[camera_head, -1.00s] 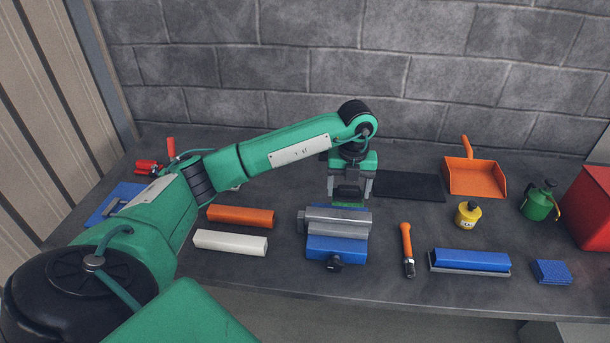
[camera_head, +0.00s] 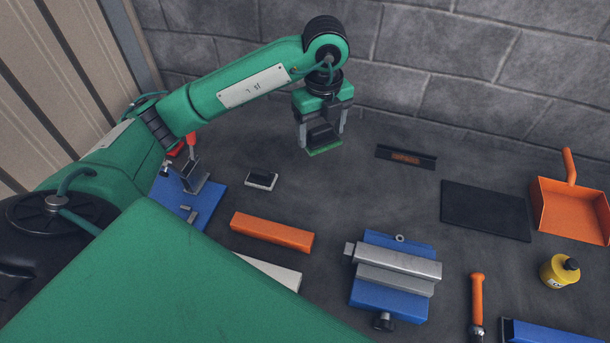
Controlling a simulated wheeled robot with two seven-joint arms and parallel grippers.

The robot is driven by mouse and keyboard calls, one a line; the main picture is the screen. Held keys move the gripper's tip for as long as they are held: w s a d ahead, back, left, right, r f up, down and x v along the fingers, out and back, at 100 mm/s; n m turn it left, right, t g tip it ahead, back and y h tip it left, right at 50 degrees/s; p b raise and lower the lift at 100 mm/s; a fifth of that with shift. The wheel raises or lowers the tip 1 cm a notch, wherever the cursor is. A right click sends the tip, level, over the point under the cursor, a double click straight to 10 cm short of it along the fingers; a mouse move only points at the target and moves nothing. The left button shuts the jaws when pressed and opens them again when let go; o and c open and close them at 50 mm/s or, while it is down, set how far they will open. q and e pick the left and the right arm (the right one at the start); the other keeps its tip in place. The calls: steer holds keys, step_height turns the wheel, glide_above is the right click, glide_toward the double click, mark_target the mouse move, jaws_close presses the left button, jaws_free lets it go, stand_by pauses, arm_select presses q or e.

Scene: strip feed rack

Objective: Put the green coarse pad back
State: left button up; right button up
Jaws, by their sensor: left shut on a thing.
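The green coarse pad (camera_head: 325,150) shows as a thin green layer under a dark block between the fingers of my left gripper (camera_head: 321,136). My left gripper is shut on it and holds it above the back of the bench, left of the vise. A dark tray (camera_head: 422,162) with an orange patch in it lies at the back, to the right of the gripper. A small dark block with a pale edge (camera_head: 262,179) lies on the bench below and left of the gripper. My right gripper is not in view.
A blue and grey vise (camera_head: 392,300) stands front right. An orange bar (camera_head: 272,232) and a white bar (camera_head: 275,272) lie left of it. A black mat (camera_head: 486,211), an orange dustpan (camera_head: 572,208) and a yellow bottle (camera_head: 558,272) are at the right.

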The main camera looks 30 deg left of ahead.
arm_select(q)
steer(key=shift+s+f, duration=0.15)
steer(key=shift+f, duration=0.1)
step_height(320, 180, down, 14)
steer(key=shift+s+p, duration=0.1)
steer(key=shift+p, duration=0.55)
steer(key=shift+f, duration=0.3)
step_height(320, 180, down, 4)
steer(key=shift+f+p, duration=0.1)
steer(key=shift+p, duration=0.4)
steer(key=shift+f, duration=0.15)
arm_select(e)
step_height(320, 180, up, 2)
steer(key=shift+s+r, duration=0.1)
arm_select(q)
steer(key=shift+f, duration=0.1)
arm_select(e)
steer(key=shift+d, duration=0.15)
